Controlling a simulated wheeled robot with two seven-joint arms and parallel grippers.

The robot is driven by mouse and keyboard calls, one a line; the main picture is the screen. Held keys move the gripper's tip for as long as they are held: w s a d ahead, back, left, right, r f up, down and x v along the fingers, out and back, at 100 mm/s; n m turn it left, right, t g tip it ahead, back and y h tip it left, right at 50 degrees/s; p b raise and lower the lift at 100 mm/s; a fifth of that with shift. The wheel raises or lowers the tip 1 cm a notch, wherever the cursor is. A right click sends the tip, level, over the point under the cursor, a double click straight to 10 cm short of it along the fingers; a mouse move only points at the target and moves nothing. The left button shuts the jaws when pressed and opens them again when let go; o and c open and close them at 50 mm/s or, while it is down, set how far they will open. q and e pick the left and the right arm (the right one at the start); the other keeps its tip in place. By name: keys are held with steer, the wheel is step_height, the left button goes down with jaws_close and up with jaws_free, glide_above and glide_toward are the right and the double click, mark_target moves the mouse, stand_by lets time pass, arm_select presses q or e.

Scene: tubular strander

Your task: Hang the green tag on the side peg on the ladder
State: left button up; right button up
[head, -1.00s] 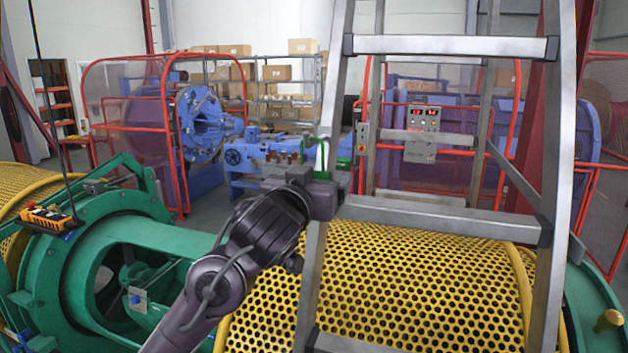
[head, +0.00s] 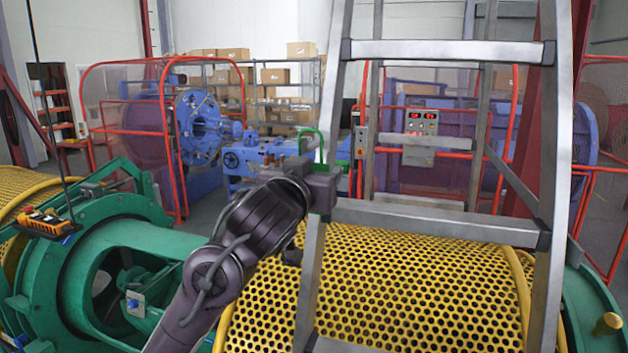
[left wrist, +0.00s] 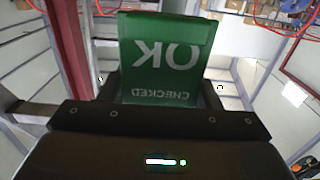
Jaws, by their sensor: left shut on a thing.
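The green tag (left wrist: 166,60) fills the middle of the left wrist view, with white "OK" and "CHECKED" lettering upside down. My left gripper (left wrist: 165,100) is shut on its lettered end. In the head view the tag's green loop (head: 318,133) rises above my left gripper (head: 318,172), and the gripper hides most of the tag. The grey metal ladder (head: 446,51) stands on the right half of the head view. The gripper is in front of or beside its left rail in that view; contact cannot be told. I cannot make out the side peg. My right gripper is not in view.
A yellow perforated drum (head: 400,290) lies behind the ladder's lower part. A green machine housing (head: 75,265) with an orange pendant control (head: 45,221) is at the left. Red-framed guards (head: 125,100) and blue machinery (head: 200,125) stand further back.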

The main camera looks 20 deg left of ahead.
arm_select(q)
steer(key=shift+r, duration=0.25)
steer(key=s, duration=0.9)
steer(key=shift+a, duration=0.2)
stand_by(0.8)
